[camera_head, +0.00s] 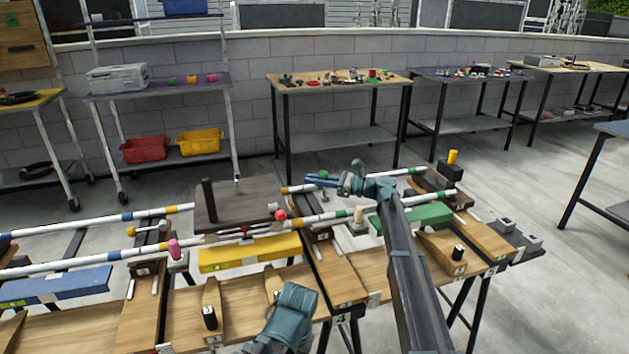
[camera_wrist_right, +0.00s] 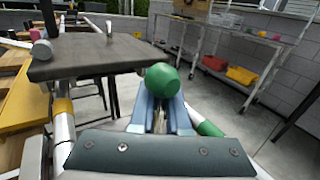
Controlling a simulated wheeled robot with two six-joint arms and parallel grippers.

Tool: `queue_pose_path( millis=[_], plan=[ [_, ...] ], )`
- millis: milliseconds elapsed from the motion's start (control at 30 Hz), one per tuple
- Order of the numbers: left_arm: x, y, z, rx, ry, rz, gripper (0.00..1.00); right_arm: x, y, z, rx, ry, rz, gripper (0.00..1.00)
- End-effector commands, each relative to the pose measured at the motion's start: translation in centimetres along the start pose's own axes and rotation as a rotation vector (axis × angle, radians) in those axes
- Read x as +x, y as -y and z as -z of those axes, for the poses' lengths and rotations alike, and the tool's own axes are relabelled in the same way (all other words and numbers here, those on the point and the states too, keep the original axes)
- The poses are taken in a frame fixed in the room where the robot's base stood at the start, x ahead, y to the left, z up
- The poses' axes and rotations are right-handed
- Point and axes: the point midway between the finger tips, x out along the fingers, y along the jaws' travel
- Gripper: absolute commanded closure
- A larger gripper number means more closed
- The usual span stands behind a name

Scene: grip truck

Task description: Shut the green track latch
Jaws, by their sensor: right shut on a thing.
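The green latch's round knob (camera_head: 322,173) shows at the far rail in the head view and large in the right wrist view (camera_wrist_right: 162,80). My right gripper (camera_head: 315,182) reaches across the track, and its blue fingers (camera_wrist_right: 162,112) are shut on the knob. The ball sits at the fingertips; the latch's lower part is hidden by the fingers. The dark flat truck (camera_head: 232,199) stands on the rails just left of the knob, also at the left in the wrist view (camera_wrist_right: 95,56). My left gripper (camera_head: 278,298) is low over the front of the bench; its jaw opening is not clear.
A red knob (camera_head: 281,215), a cream knob (camera_head: 359,214), a pink knob (camera_head: 173,249) and a yellow knob (camera_head: 131,231) stand along the track. White banded rails (camera_head: 345,216) run across the bench.

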Motion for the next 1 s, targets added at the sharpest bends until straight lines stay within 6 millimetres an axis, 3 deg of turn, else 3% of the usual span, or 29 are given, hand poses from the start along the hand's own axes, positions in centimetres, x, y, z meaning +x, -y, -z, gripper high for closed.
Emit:
queue_pose_path(
  millis=[367, 700, 1000],
  plan=[
    [-2.7, 0.2, -0.2, 0.0, 0.0, -0.001, 0.5, 0.9, -0.6, -0.2, -0.079, -0.115, -0.006, 1.0],
    [-5.8, 0.5, -0.3, 0.0, 0.0, -0.001, 0.5, 2.3, -1.5, 1.1, -0.221, -0.326, -0.016, 1.0],
    [-7.1, 0.7, -0.4, 0.0, 0.0, -0.001, 0.5, 2.9, -2.0, 2.3, -0.308, -0.457, -0.023, 1.0]
  ],
)
